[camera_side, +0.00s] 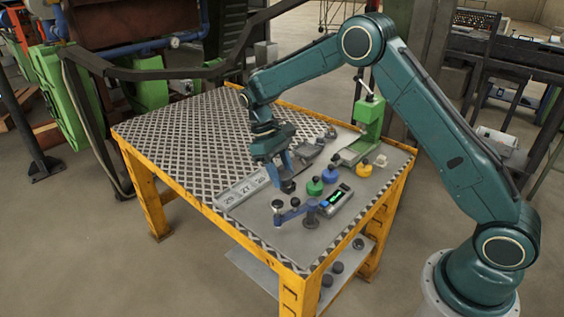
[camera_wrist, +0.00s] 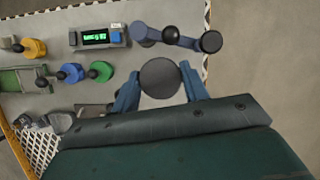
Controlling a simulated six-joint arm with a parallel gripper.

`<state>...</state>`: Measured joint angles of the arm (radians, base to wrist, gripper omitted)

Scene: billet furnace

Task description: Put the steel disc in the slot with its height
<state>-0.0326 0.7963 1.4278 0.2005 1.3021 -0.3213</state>
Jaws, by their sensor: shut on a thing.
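My gripper (camera_side: 283,172) has its blue fingers pointing down over the front middle of the table. It is shut on a dark round steel disc (camera_wrist: 160,78), with one finger on each side of it. In the side view the disc (camera_side: 288,186) shows as a dark shape under the fingertips. A grey slot strip (camera_side: 232,196) with numbers that look like 29, 27 and 25 lies just left of my gripper. Its right end is partly hidden by my gripper. I cannot tell the gap between disc and table.
A grey box with a green display (camera_side: 337,198) and a blue arm with dark round ends (camera_side: 297,212) stand in front. Green (camera_side: 315,187), blue (camera_side: 331,174) and yellow (camera_side: 365,170) knobbed pieces and a green press (camera_side: 370,118) stand right. The patterned plate (camera_side: 190,135) at left is clear.

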